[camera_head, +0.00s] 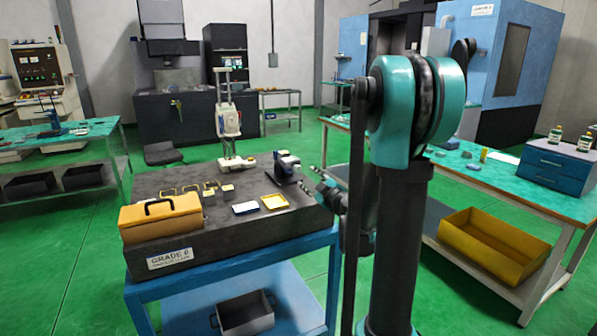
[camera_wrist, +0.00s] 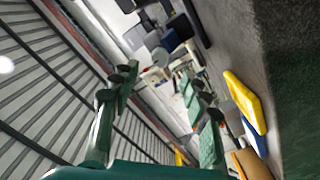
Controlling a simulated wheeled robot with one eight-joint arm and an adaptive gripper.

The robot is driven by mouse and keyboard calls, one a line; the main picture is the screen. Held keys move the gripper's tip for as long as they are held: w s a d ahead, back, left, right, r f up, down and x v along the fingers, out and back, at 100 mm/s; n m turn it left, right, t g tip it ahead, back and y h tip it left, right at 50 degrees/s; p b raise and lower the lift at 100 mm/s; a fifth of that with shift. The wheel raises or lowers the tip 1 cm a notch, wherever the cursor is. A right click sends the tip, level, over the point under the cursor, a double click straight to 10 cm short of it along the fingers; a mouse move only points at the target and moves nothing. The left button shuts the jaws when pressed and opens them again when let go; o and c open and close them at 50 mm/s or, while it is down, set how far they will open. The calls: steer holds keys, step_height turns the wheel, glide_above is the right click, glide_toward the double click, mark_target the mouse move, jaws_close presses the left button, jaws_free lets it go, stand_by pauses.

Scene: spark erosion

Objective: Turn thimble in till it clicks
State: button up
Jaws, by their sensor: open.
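A small blue-and-black device (camera_head: 287,163), which looks like a micrometer in a stand, sits at the right back of the dark granite plate (camera_head: 185,262). Its thimble is too small to tell apart in the head view. My gripper (camera_head: 316,178) is just right of the device, partly hidden behind my arm; I cannot tell if it touches. In the wrist view my gripper (camera_wrist: 163,108) shows two green fingers spread wide, with nothing clearly held between them. Small blurred parts show beyond the fingers, and I cannot make out the thimble there.
A teal bench (camera_head: 480,175) stands at right. Green floor (camera_head: 80,240) is free at left.

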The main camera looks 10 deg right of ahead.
mark_target(299, 170)
steer(key=x, duration=0.9)
steer(key=shift+f, duration=0.1)
jaws_close()
steer(key=shift+m, duration=0.3)
